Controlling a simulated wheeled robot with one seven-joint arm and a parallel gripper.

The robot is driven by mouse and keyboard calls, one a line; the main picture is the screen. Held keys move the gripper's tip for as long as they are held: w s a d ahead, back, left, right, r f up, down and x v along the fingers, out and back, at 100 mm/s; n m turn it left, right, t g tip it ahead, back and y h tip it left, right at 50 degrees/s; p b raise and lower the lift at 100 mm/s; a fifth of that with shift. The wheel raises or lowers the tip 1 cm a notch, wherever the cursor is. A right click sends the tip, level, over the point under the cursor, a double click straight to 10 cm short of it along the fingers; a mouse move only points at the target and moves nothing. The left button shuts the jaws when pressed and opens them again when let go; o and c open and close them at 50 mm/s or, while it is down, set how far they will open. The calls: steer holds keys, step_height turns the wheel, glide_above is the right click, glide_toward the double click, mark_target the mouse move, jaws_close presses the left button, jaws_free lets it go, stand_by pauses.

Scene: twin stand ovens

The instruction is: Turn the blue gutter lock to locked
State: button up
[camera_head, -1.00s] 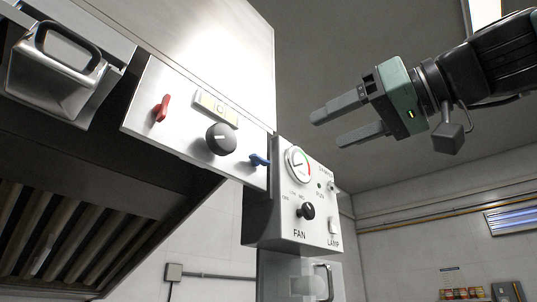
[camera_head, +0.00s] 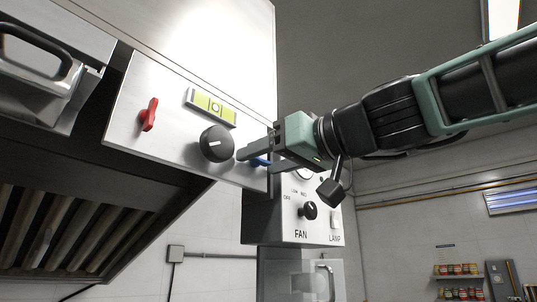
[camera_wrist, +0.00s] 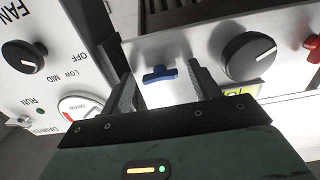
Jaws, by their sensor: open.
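The blue gutter lock (camera_wrist: 160,74) is a small blue lever on the metal hood panel (camera_head: 125,132). In the wrist view it lies between my two open fingers, and no contact with either finger shows. In the head view the blue lock (camera_head: 260,162) is mostly hidden behind my fingers. My gripper (camera_head: 255,162) is open, with its fingers pointing left at the panel. In the wrist view my gripper (camera_wrist: 160,88) has one finger on each side of the lock.
A black knob (camera_head: 216,144) sits close beside my fingers, with a red lever (camera_head: 149,115) and a yellow-green level (camera_head: 211,107) further left. The white FAN control box (camera_head: 300,222), with its knob (camera_head: 310,210) and gauge, is just below my gripper.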

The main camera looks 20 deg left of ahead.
steer(key=c, duration=1)
steer(key=shift+m, duration=0.3)
steer(key=m+b, duration=0.1)
steer(key=m, duration=0.2)
steer(key=shift+f, duration=0.1)
steer(key=m, duration=0.5)
steer(key=shift+m, duration=0.3)
steer(key=m, duration=0.4)
steer(key=shift+m, duration=0.3)
steer(key=shift+s+m+p, duration=0.1)
steer(key=shift+m+p, duration=0.3)
steer(key=shift+m, duration=1.7)
